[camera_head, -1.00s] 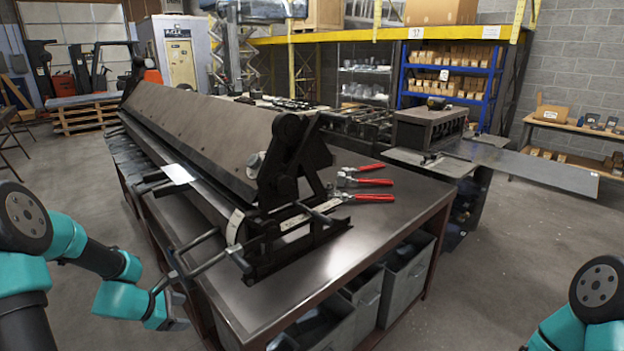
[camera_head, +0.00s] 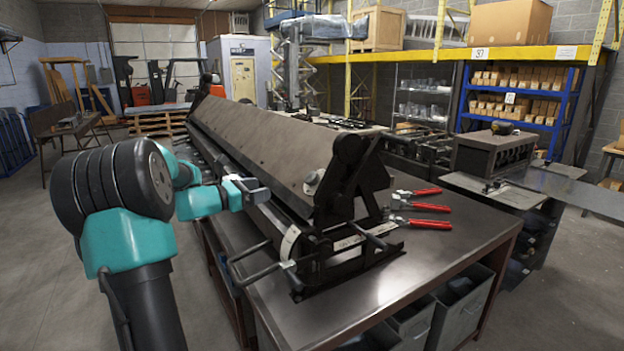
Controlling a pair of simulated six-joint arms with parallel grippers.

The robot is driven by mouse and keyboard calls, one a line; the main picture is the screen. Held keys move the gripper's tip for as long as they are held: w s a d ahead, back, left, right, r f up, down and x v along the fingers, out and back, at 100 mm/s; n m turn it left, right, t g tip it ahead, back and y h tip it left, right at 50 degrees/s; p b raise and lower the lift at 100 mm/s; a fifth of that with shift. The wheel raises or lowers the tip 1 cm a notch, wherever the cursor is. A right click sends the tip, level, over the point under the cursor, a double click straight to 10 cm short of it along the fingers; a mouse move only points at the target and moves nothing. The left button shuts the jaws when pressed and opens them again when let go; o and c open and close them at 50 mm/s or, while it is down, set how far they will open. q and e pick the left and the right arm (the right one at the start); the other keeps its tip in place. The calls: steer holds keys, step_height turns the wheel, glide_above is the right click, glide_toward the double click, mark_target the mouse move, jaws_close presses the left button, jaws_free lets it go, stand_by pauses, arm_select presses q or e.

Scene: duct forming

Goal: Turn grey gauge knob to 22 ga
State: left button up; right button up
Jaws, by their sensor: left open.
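The long dark sheet-metal brake (camera_head: 262,150) lies along the steel-topped bench. A small grey round knob (camera_head: 313,178) sits near its close end, beside the black end bracket; I take it to be the gauge knob. Its markings are too small to read. A pale curved scale plate (camera_head: 289,241) is lower on the same end. My left gripper (camera_head: 260,190) is open and empty at the brake's front edge, left of the knob and apart from it. My right gripper is not in view.
Red-handled pliers or snips (camera_head: 425,207) lie on the bench top (camera_head: 420,250) to the right of the brake. A bent handle bar (camera_head: 250,268) sticks out at the brake's close end. Grey bins (camera_head: 462,310) stand under the bench. The bench's front right is clear.

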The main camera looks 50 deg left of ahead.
mark_target(310, 177)
arm_select(q)
steer(key=w+d, duration=0.1)
steer(key=w, duration=0.4)
steer(key=w+d, duration=0.1)
steer(key=w, duration=0.5)
steer(key=w+d, duration=0.1)
steer(key=w, duration=0.5)
steer(key=shift+w, duration=0.1)
steer(key=shift+c, duration=0.2)
steer(key=c, duration=0.9)
steer(key=shift+o, duration=0.2)
